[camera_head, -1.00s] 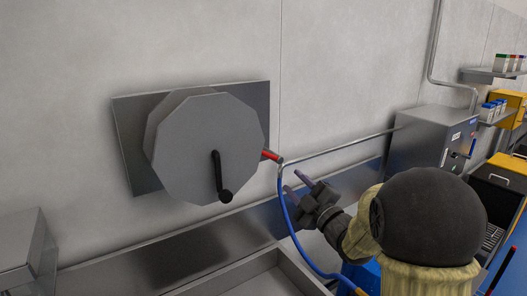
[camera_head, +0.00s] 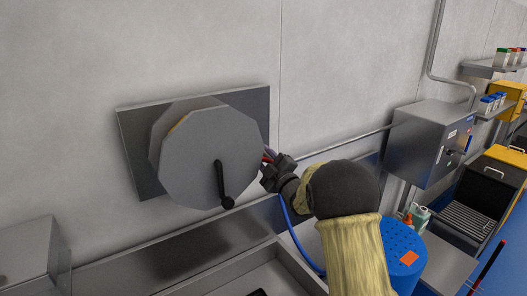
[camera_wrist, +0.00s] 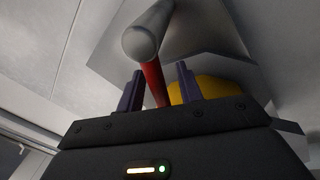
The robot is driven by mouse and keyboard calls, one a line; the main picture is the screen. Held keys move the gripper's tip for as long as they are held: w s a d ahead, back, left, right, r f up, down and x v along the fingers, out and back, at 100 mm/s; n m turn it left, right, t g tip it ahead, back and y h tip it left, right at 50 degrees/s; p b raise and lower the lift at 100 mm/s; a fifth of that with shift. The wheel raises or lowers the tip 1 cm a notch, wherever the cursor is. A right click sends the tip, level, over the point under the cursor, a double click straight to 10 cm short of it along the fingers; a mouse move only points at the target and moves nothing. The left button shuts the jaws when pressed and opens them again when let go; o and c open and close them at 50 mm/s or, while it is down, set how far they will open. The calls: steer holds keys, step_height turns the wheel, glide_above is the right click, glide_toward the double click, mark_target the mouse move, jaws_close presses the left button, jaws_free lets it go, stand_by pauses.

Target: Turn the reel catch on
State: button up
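The grey many-sided reel (camera_head: 195,165) is mounted on a metal plate (camera_head: 135,150) on the wall, with a black crank (camera_head: 222,185) on its face. A red lever, which looks like the reel catch, shows at the reel's right edge (camera_head: 267,157). My gripper (camera_head: 270,157) is at that lever and partly hides it. In the wrist view the red lever (camera_wrist: 153,82) stands between the two purple fingers of my gripper (camera_wrist: 159,88). The fingers are apart, with gaps visible beside the lever. A round grey end (camera_wrist: 142,42) shows above the lever.
A pipe (camera_head: 340,146) runs along the wall to a metal box (camera_head: 425,145). A blue hose (camera_head: 291,232) hangs below my gripper. A metal sink or tray edge (camera_head: 225,272) lies below the reel. A blue drum (camera_head: 400,250) stands at the lower right.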

steer(key=shift+w+a, duration=0.15)
steer(key=shift+w, duration=0.05)
jaws_close()
